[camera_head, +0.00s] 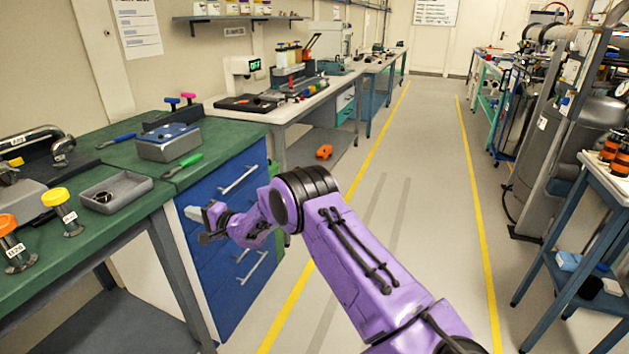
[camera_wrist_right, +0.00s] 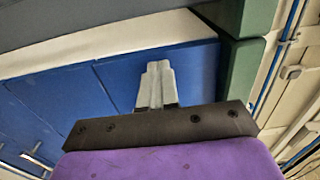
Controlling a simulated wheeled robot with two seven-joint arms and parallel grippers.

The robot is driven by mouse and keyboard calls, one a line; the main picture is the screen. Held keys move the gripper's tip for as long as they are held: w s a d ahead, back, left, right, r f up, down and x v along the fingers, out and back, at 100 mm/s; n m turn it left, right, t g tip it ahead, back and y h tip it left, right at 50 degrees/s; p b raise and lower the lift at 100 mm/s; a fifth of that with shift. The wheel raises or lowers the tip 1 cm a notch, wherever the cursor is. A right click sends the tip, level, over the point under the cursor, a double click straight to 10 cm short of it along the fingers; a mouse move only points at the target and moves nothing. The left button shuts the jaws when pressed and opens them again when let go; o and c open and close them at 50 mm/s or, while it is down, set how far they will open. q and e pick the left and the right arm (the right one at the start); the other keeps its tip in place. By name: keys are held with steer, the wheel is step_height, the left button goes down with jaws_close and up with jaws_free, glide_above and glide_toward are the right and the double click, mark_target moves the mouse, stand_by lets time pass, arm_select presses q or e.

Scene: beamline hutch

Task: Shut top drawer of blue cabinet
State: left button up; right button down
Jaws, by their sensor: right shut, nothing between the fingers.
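The blue cabinet (camera_head: 222,300) stands under the green bench top, with a pale side frame and several drawers with bar handles. Its top drawer (camera_head: 215,181) has a light handle (camera_head: 238,180). The front looks about level with the drawers below; I see no clear gap. My right gripper (camera_head: 192,213) is shut and empty at the cabinet's left front edge, hiding part of the fronts. In the right wrist view its fingertips (camera_wrist_right: 157,68) lie over the blue top drawer front (camera_wrist_right: 195,68), near the pale frame (camera_wrist_right: 120,38). Contact cannot be told. My left gripper is out of view.
The green bench (camera_head: 110,165) holds a grey tray (camera_head: 115,191), a grey-blue box (camera_head: 167,142) and a green-handled tool (camera_head: 183,166). An orange object (camera_head: 324,152) lies on a low shelf beyond. The aisle floor (camera_head: 400,200) is clear.

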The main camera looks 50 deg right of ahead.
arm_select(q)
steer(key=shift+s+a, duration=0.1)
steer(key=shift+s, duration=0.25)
arm_select(e)
steer(key=shift+w+a+r, duration=0.1)
steer(key=shift+w+r, duration=0.15)
steer(key=shift+r, duration=0.05)
